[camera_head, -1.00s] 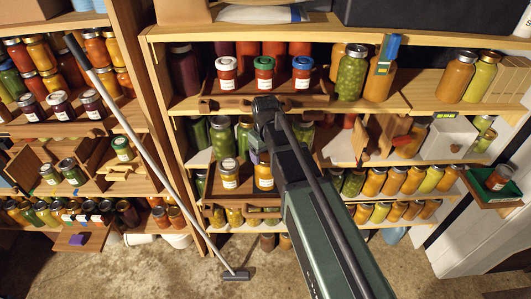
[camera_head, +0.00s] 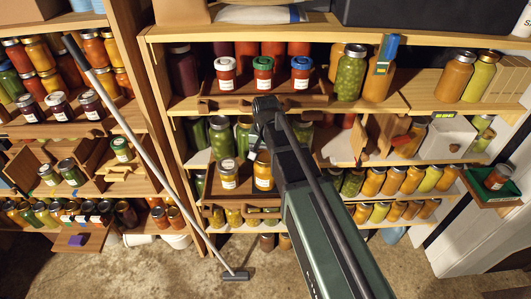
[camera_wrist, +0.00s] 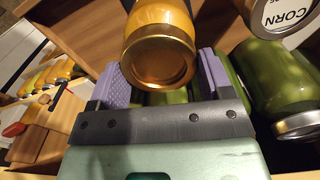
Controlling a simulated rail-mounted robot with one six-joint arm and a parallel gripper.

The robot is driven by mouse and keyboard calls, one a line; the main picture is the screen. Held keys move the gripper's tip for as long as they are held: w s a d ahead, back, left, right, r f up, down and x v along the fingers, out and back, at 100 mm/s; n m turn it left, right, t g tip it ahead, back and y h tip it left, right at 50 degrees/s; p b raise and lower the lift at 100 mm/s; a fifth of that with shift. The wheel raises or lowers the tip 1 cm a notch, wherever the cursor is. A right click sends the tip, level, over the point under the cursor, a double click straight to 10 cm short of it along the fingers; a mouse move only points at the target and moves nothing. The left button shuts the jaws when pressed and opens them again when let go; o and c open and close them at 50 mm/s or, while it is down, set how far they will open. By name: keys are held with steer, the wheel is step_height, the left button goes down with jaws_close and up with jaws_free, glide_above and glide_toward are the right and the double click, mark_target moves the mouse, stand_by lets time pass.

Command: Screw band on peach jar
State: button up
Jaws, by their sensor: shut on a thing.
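The peach jar (camera_wrist: 158,20) is the orange-yellow jar at the top middle of the wrist view, with a gold band (camera_wrist: 160,62) on its near end. In the head view the jar (camera_head: 263,177) stands with a white label on the middle shelf, its top partly hidden by my arm. My gripper (camera_wrist: 164,78) has a purple-padded finger on each side of the band and is shut on it. The band appears to sit at the jar's mouth; whether its thread is engaged I cannot tell. In the head view my gripper (camera_head: 255,148) is mostly hidden.
A corn jar (camera_wrist: 277,16) stands close beside the peach jar; it also shows in the head view (camera_head: 229,174). Green jars (camera_wrist: 275,85) stand close by. A shelf board (camera_head: 290,105) with jars lies above. Wooden pieces (camera_wrist: 45,130) are at the wrist view's left.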

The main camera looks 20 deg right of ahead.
steer(key=m, duration=0.4)
steer(key=shift+m, duration=0.3)
steer(key=m, duration=0.4)
steer(key=shift+s+d, duration=0.1)
steer(key=m, duration=0.3)
steer(key=shift+s, duration=0.1)
steer(key=shift+m, duration=1)
